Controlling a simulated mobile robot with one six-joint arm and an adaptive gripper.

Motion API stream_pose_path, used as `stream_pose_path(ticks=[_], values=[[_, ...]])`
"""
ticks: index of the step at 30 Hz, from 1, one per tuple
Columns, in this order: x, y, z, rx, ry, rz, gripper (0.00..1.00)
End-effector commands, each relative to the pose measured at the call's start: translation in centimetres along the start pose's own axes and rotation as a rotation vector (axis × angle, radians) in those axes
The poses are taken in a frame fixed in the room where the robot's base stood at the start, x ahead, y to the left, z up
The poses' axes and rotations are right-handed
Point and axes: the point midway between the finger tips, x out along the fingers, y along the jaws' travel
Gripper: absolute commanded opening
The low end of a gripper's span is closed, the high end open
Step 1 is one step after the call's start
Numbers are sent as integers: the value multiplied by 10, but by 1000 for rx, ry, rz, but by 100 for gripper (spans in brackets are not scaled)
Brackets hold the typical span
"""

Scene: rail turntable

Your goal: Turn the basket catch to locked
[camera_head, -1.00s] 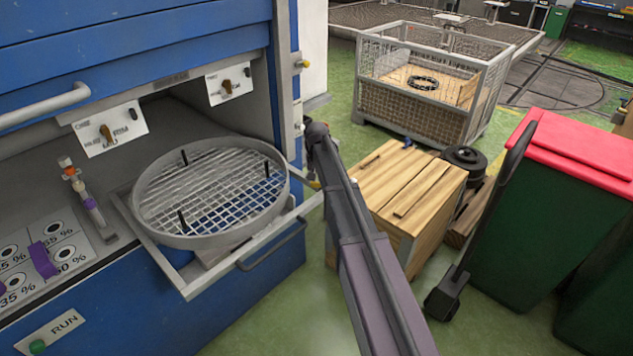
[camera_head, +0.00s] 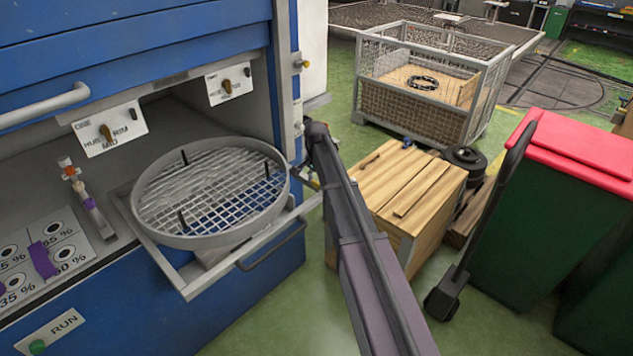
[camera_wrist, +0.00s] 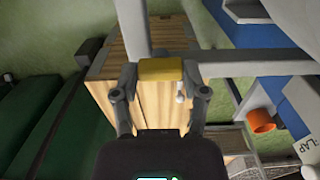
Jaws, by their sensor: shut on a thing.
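The round wire-mesh basket (camera_head: 190,240) sits on the pulled-out frame (camera_head: 165,262) of the blue machine. In the wrist view my gripper (camera_wrist: 159,72) has a finger on each side of a small yellow block (camera_wrist: 160,69), which looks like the handle of the basket catch, and is shut on it. A pale grey bar (camera_wrist: 132,30) runs up from beside the block. In the head view my gripper (camera_head: 307,176) is at the frame's right corner, small and partly hidden by my arm. I cannot read the catch's locked or unlocked position.
A wooden crate (camera_head: 405,190) stands close to the right of my arm, with green bins with a red lid (camera_head: 575,150) beyond it. A mesh cage (camera_head: 425,100) stands behind. An orange knob (camera_wrist: 261,121) shows in the wrist view. Green floor is open in front.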

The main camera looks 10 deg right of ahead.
Motion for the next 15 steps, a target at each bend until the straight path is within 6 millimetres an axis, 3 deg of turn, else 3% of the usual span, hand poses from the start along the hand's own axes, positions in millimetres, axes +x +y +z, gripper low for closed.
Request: stream_pose_path(ticks=[11,12,15], values=[[0,1,0,8,1,2,9],[0,1,-1,8,1,2,66],[0,1,0,7,1,1,91]])
